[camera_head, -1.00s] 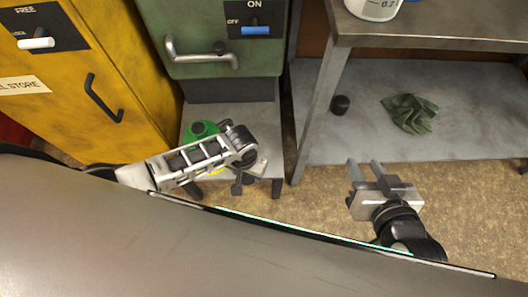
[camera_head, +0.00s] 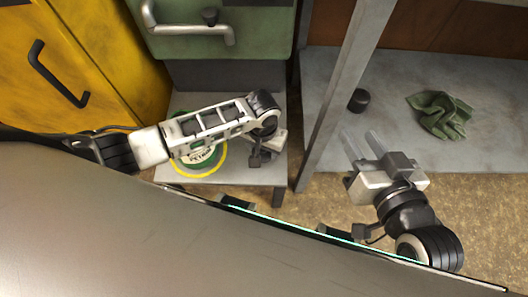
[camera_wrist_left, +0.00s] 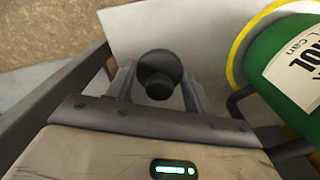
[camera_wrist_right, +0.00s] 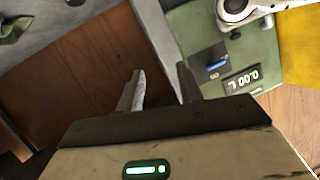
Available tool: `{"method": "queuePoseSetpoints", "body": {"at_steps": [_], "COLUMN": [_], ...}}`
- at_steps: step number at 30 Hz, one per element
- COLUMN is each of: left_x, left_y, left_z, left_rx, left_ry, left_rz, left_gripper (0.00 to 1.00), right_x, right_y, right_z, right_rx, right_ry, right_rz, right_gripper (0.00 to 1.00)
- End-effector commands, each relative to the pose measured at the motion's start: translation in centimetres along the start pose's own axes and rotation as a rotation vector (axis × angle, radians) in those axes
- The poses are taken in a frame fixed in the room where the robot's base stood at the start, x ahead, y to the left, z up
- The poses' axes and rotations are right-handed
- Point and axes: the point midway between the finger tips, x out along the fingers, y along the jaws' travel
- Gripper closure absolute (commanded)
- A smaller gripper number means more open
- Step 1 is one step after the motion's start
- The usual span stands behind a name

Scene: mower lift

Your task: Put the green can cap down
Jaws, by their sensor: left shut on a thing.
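The green can (camera_head: 212,160) stands on a low grey stand, partly hidden under my left arm; its green side and yellow base ring show at the right of the left wrist view (camera_wrist_left: 292,68). My left gripper (camera_head: 262,150) is over the stand's right part, beside the can. In the left wrist view it (camera_wrist_left: 160,92) is shut on a black round cap (camera_wrist_left: 160,70), over the pale stand top. I cannot tell whether the cap touches the top. My right gripper (camera_head: 360,138) is open and empty in front of the shelf; its spread fingers show in the right wrist view (camera_wrist_right: 161,85).
The low stand (camera_head: 268,180) has free room right of the can. A metal bench leg (camera_head: 343,95) rises just right of it. Green (camera_head: 275,20) and yellow (camera_head: 95,50) cabinets stand behind.

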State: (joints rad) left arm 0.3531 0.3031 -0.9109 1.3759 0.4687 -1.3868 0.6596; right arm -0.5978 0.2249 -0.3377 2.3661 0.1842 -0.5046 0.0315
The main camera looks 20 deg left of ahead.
Motion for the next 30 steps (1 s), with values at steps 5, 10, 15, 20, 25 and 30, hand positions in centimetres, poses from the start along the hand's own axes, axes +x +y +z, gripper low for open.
{"method": "queuePoseSetpoints", "body": {"at_steps": [5, 10, 15, 20, 25, 30], "left_x": [2.9, 3.6, 3.4, 3.5, 3.7, 3.7], "left_y": [0.0, 0.1, 0.1, 0.1, 0.1, 0.1], "left_z": [-0.1, -0.1, -0.1, -0.1, -0.1, -0.1], "left_rx": [0.002, 0.003, 0.003, 0.003, 0.003, 0.003], "left_ry": [0.001, 0.001, 0.000, 0.000, 0.001, 0.000], "left_rz": [-0.001, -0.001, -0.001, -0.001, -0.001, -0.001], "left_gripper": [0.70, 0.70, 0.70, 0.70, 0.26, 0.26], "right_x": [0.5, 0.5, 0.4, 0.4, 0.4, 0.4], "right_y": [-0.6, -1.2, -1.3, -1.3, -1.3, -1.2], "right_z": [-0.3, -1.1, -1.4, -1.4, -1.4, -1.3], "right_rx": [0.078, 0.141, 0.146, 0.146, 0.146, 0.146], "right_ry": [0.090, 0.130, 0.132, 0.132, 0.131, 0.130], "right_rz": [-0.053, -0.090, -0.092, -0.092, -0.092, -0.092], "right_gripper": [0.64, 0.64, 0.64, 0.64, 0.64, 0.64]}}
